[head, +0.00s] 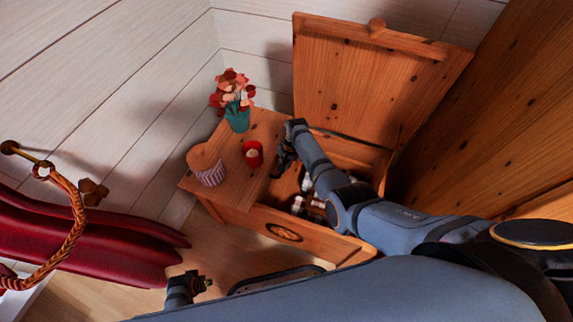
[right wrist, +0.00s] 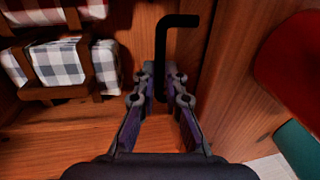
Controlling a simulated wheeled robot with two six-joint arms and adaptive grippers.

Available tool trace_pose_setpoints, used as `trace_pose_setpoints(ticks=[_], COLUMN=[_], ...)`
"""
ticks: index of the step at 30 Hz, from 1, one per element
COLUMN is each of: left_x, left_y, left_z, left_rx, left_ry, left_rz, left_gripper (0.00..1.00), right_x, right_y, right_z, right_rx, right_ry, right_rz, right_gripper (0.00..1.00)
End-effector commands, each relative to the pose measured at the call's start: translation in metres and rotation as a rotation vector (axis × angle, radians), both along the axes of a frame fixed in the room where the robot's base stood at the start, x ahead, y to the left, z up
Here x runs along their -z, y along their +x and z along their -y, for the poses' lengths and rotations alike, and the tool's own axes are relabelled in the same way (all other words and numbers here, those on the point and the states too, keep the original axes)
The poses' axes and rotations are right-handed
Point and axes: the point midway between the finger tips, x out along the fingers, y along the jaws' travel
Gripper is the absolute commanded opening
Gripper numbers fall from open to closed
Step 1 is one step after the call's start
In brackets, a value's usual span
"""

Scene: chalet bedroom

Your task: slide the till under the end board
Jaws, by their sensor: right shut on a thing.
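The end board (head: 266,126) is the flat wooden top over the left end of an open wooden chest (head: 330,243). My right gripper (head: 281,162) reaches into the chest beside the board's right edge. In the right wrist view my right gripper (right wrist: 161,88) is shut on a black bent handle (right wrist: 178,20), close to a wooden wall. Checked cloth rolls (right wrist: 62,62) lie to its left. The till's outline is hard to make out; my arm hides much of the chest's inside. My left gripper (head: 200,284) hangs low in front of the chest, its fingers too small to judge.
On the end board stand a potted plant (head: 238,117), a red cup (head: 253,153) and a striped tub (head: 209,174). The chest lid (head: 350,75) stands open behind. A red padded thing (head: 90,240) and a braided handle (head: 75,215) are at left.

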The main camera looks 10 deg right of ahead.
Motion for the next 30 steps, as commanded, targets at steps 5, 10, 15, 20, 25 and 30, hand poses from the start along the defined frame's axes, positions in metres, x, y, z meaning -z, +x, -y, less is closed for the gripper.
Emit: trace_pose_setpoints(ticks=[5,10,15,20,25,30], left_x=[0.0006,0.0007,0.0006,0.0005,0.0005,-0.0021], left_y=[-0.0003,-0.0004,-0.0004,-0.0005,0.0002,0.0001], left_z=[0.0,-0.0001,0.0,0.0,0.0,0.0], left_rx=[0.0,0.0,0.0,0.0,0.0,0.0], left_ry=[0.0,0.0,0.0,0.0,0.0,0.0], left_rz=[0.0,0.0,0.0,0.0,0.0,0.0], left_gripper=[0.4,0.4,0.4,0.4,0.4,0.4], right_x=[-0.0013,-0.0012,-0.0013,-0.0013,-0.0014,-0.0023], right_y=[0.0024,0.0021,0.0018,0.0016,0.0014,-0.0001], right_z=[-0.0035,-0.0036,-0.0033,-0.0032,-0.003,-0.0004], right_rx=[0.001,0.001,0.0,0.0,0.0,0.0], right_ry=[0.009,0.008,0.008,0.007,0.008,0.007], right_rz=[0.009,0.008,0.006,0.006,0.005,0.004], right_gripper=[0.0,0.33,0.34,0.34,0.34,0.34])
